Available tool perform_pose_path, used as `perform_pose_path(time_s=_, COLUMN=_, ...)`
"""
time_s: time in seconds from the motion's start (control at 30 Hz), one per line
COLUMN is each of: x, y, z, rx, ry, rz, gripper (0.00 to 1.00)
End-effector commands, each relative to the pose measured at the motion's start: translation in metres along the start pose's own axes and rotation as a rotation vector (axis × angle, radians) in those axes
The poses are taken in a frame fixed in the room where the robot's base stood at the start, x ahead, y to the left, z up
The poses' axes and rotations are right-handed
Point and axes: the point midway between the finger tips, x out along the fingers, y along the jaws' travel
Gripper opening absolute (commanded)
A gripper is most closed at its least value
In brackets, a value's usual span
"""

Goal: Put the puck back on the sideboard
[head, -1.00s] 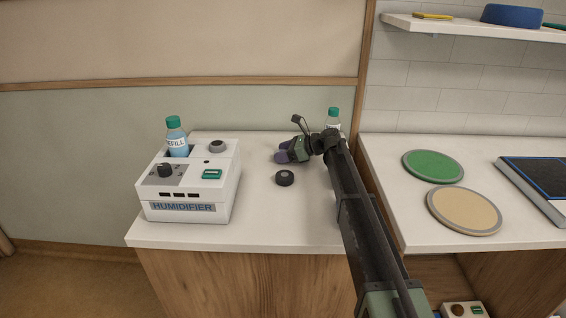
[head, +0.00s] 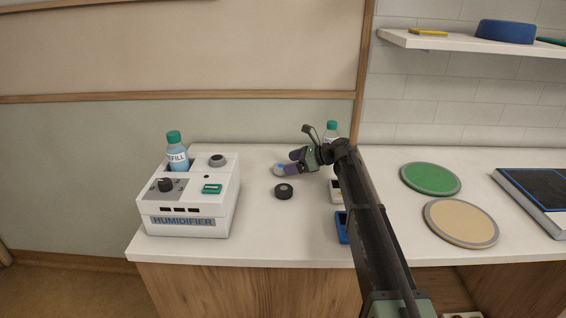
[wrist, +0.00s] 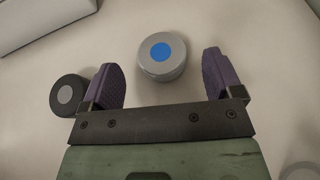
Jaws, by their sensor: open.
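A grey round puck with a blue centre (wrist: 162,58) sits on the sideboard (head: 255,235) between my gripper's fingertips in the wrist view, with space to each side. It shows partly at the fingers in the head view (head: 279,170). A black puck with a grey centre (head: 284,191) lies just in front, and outside the left finger in the wrist view (wrist: 69,95). My gripper (head: 289,161) is open and holds nothing; its purple fingers also show in the wrist view (wrist: 160,66). I cannot tell which puck the task means.
A white humidifier (head: 188,222) with a refill bottle (head: 177,156) stands at left. Another green-capped bottle (head: 330,131) is behind my arm. A blue item (head: 342,228) is partly hidden by the arm. Green (head: 430,178) and tan (head: 460,222) discs lie on the right counter.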

Motion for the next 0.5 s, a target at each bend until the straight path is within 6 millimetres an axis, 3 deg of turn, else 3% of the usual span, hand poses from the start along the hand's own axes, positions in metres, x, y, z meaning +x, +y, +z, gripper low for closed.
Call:
perform_pose_path(time_s=0.1, x=-0.037, y=0.001, z=0.006, rx=0.002, ry=0.0, rz=-0.002, gripper=0.86)
perform_pose_path(time_s=0.23, x=-0.065, y=0.0, z=0.004, rx=0.001, ry=0.0, rz=-0.002, gripper=0.86)
perform_pose_path(time_s=0.5, x=-0.081, y=0.0, z=0.0, rx=0.0, ry=0.0, rz=0.0, gripper=0.86)
